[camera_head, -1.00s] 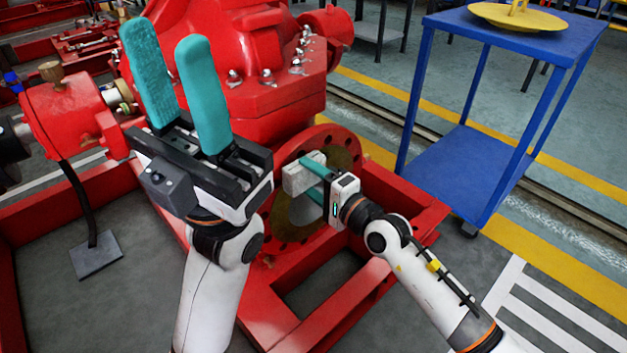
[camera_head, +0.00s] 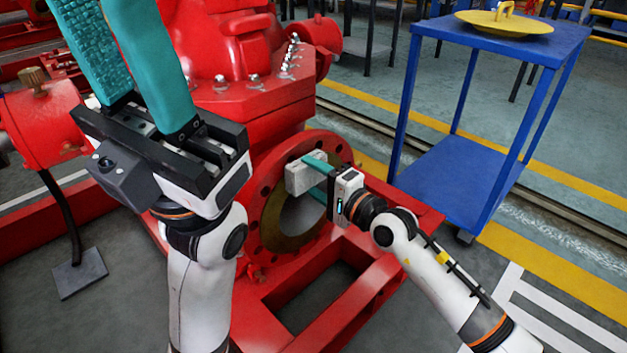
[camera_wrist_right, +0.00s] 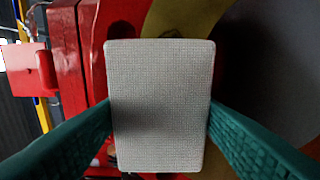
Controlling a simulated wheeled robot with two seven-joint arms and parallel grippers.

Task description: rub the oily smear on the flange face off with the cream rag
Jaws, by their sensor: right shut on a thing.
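The red flange (camera_head: 270,232), with bolt holes around its rim, faces me. Its face has an olive-brown ring (camera_head: 272,210) around a grey opening; I cannot tell a separate smear from this ring. My right gripper (camera_head: 316,178) is shut on the cream rag (camera_head: 298,178), a flat, block-like pad. It holds the rag in front of the upper part of the ring; whether they touch is unclear. In the right wrist view the rag (camera_wrist_right: 160,105) sits between the teal fingers and hides part of the ring (camera_wrist_right: 180,18). My left gripper (camera_head: 108,30) is open and empty, fingertips cut off.
The red pump body (camera_head: 240,105) rises behind the flange, and a red base frame (camera_head: 375,275) runs below. A blue table (camera_head: 430,32) with a yellow lidlike disc (camera_head: 505,24) stands at right. Open floor lies between frame and table.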

